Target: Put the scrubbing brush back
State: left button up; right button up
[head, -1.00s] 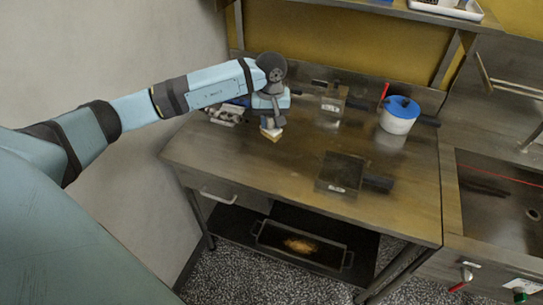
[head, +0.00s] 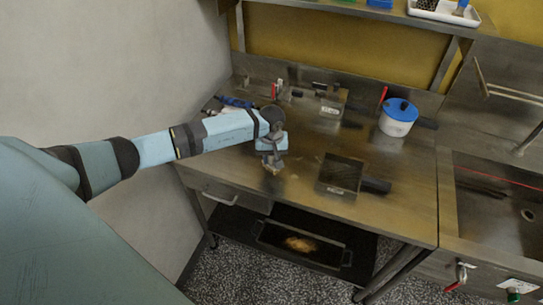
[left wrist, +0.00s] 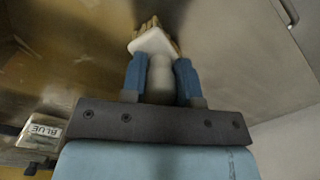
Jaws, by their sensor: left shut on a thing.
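My left gripper (head: 271,157) is over the left part of the steel worktable (head: 225,160). In the left wrist view its blue fingers (left wrist: 161,80) are shut on the pale, rounded handle of the scrubbing brush (left wrist: 153,43). The brush has a white head with tan bristles, pointing away from the gripper. In the head view only a small pale bit of the brush (head: 272,170) shows below the gripper, close to the tabletop. I cannot tell whether it touches the table. My right gripper is not in view.
A dark open pan (head: 340,174) with a black handle lies right of the gripper. A labelled metal box (head: 332,104) and a white pot with a blue lid (head: 398,118) stand behind. A white tray (head: 444,12) is on the upper shelf. A sink (head: 500,200) is at right.

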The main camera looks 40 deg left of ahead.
pick_arm(q)
jog(key=shift+f+b, duration=0.2)
jog(key=shift+b, duration=0.15)
jog(key=o, duration=0.9)
jog(key=shift+r, duration=0.1)
jog(key=shift+c, duration=0.2)
jog(key=shift+r, duration=0.1)
